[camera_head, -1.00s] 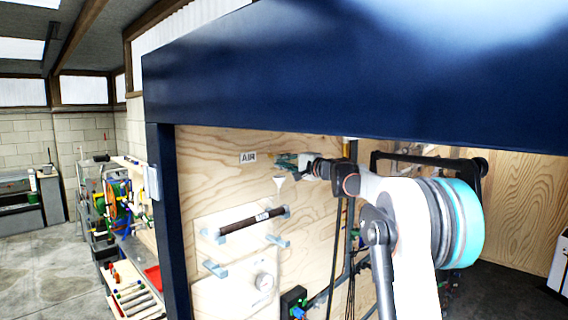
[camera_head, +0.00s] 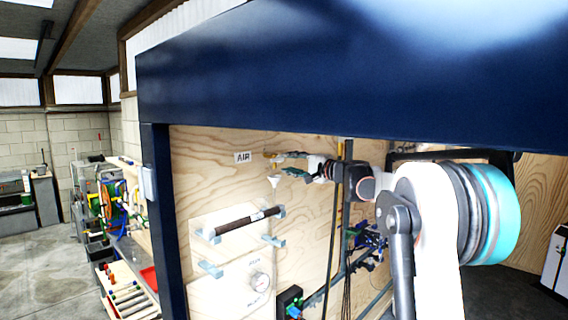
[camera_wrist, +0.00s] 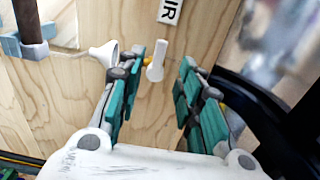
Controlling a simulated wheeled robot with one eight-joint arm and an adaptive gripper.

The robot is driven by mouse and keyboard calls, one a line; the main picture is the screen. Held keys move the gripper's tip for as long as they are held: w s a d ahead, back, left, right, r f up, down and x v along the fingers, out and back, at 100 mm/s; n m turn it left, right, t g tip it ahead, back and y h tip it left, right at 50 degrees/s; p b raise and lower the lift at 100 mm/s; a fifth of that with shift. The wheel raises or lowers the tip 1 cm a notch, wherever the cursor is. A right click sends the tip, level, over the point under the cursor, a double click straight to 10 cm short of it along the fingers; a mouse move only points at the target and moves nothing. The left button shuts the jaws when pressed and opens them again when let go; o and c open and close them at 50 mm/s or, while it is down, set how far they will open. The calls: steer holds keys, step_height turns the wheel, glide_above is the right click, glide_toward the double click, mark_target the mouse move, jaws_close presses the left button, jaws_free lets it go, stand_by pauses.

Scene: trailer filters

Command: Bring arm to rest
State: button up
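My gripper (camera_head: 291,164) is open at the plywood wall, just right of the AIR label (camera_head: 243,157). In the wrist view my gripper (camera_wrist: 162,62) has its green-padded fingers spread apart. A small white lever with a yellow fitting (camera_wrist: 155,66) shows between the fingers, apparently not gripped. Its distance from the fingertips is hard to tell. A white funnel (camera_wrist: 103,54) is beside the left finger; it also shows below the gripper in the head view (camera_head: 274,181). My arm reaches in from the right.
A dark rod (camera_head: 245,223) lies on blue wall brackets below the funnel. Hoses (camera_head: 334,230) hang under my arm. The dark blue frame (camera_head: 330,85) crosses above, with a post at left. Open floor (camera_head: 50,270) lies at far left.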

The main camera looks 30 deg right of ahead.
steer(key=shift+s+d, duration=0.25)
steer(key=shift+s, duration=0.45)
